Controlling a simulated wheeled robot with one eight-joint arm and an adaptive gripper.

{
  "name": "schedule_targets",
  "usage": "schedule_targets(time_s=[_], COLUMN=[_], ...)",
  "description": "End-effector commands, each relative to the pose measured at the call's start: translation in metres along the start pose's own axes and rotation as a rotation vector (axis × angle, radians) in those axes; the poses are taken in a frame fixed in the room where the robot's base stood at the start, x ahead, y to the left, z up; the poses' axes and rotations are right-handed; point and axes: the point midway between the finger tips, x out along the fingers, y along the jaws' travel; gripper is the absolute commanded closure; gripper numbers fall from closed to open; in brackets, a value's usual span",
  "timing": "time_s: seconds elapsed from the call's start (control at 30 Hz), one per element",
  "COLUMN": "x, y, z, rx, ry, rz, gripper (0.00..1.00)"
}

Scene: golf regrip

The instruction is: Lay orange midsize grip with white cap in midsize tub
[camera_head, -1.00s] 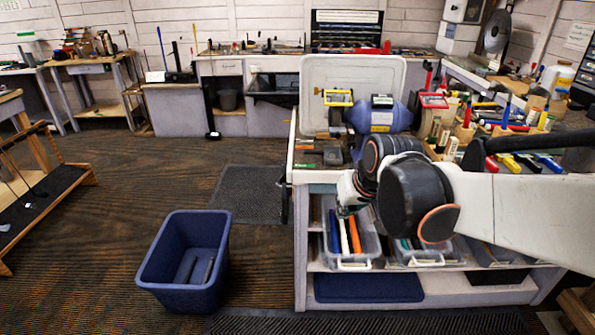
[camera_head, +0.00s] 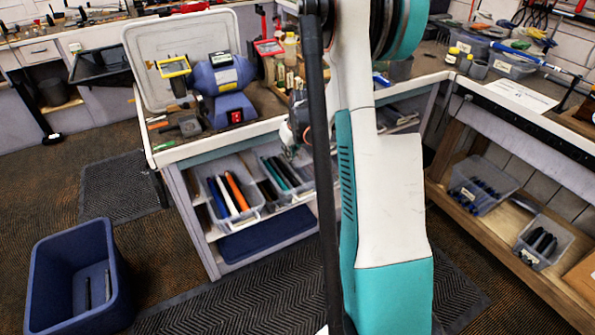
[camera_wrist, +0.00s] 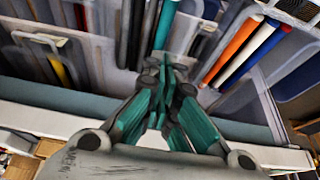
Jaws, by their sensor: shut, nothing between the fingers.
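An orange grip (camera_head: 237,190) lies beside a white and a blue grip in a clear tub (camera_head: 258,215) on the bench's upper shelf. The three also show at the upper right of the wrist view, the orange one (camera_wrist: 232,50) nearest my gripper. A small orange item (camera_head: 157,119) lies on the benchtop, too small to identify. My gripper (camera_wrist: 170,72) is shut and empty, in front of the neighbouring tub with black and teal grips (camera_head: 278,172). In the head view my arm mostly hides it.
A blue bin (camera_head: 75,235) with dark grips inside stands on the floor at left. A blue bench grinder (camera_head: 222,85) and a white lid or tray stand on the benchtop. A side bench (camera_head: 510,200) with more tubs is at right. Floor mats lie between.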

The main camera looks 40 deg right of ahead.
Motion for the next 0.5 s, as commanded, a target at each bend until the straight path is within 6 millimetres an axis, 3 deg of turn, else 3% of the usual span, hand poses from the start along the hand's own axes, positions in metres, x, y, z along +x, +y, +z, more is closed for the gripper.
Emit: schedule_targets(time_s=[0.1,0.2,0.37,0.5], x=[0.019,0.027,0.039,0.060], y=[0.029,0.040,0.044,0.043], z=[0.008,0.013,0.015,0.017], rx=[0.013,0.016,0.016,0.016], ry=[-0.018,-0.025,-0.028,-0.028], rz=[0.005,0.007,0.007,0.007], gripper=[1.00,1.00,1.00,1.00])
